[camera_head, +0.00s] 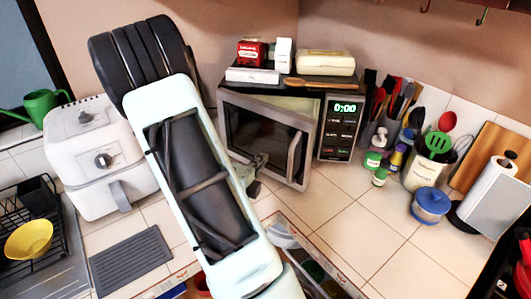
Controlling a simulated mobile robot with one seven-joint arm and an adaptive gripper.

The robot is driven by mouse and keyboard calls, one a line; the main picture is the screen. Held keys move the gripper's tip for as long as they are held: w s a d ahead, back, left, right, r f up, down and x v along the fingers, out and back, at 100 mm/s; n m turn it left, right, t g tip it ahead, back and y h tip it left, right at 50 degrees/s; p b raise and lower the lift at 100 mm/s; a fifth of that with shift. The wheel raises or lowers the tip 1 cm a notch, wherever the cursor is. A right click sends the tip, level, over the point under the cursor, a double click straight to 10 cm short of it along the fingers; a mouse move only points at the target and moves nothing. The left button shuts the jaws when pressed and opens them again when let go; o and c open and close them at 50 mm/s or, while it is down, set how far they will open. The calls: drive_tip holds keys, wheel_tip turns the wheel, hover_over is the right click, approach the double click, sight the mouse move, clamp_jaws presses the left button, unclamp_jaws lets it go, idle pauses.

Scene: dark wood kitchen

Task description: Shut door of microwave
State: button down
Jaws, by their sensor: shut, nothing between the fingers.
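The microwave (340,128) stands in the corner of the counter, its green display lit at 0:00. Its door (262,137), with a dark window and a vertical handle (296,156) on its right side, is ajar. The door's right edge stands out in front of the body, and a strip of the inside shows above its top edge.
Boxes and a wooden spoon (308,83) lie on the microwave. A white air fryer (100,155) stands left of my arm. Bottles (375,160), utensil holders and a blue-lidded jar (430,205) stand at right. An open drawer (310,262) lies below the counter edge.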

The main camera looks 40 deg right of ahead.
sight(273, 141)
drive_tip(key=shift+r+b+x, duration=0.15)
drive_tip(key=shift+r+x, duration=0.05)
drive_tip(key=shift+x, duration=0.75)
drive_tip(key=shift+r+b+x, duration=0.1)
drive_tip(key=shift+r+x, duration=0.05)
drive_tip(key=shift+x, duration=0.8)
drive_tip(key=shift+r+b+x, duration=0.15)
drive_tip(key=shift+r+x, duration=0.05)
drive_tip(key=shift+x, duration=0.8)
drive_tip(key=shift+r+x, duration=1.1)
drive_tip(key=shift+x, duration=4.85)
drive_tip(key=shift+f+p+v, duration=0.25)
drive_tip(key=shift+v, duration=1)
drive_tip(key=shift+f+p+v, duration=0.2)
drive_tip(key=shift+v, duration=1.05)
drive_tip(key=shift+f+p+v, duration=0.25)
drive_tip(key=shift+v, duration=1)
drive_tip(key=shift+a, duration=0.15)
drive_tip(key=shift+r+m, duration=0.1)
drive_tip(key=shift+m, duration=0.2)
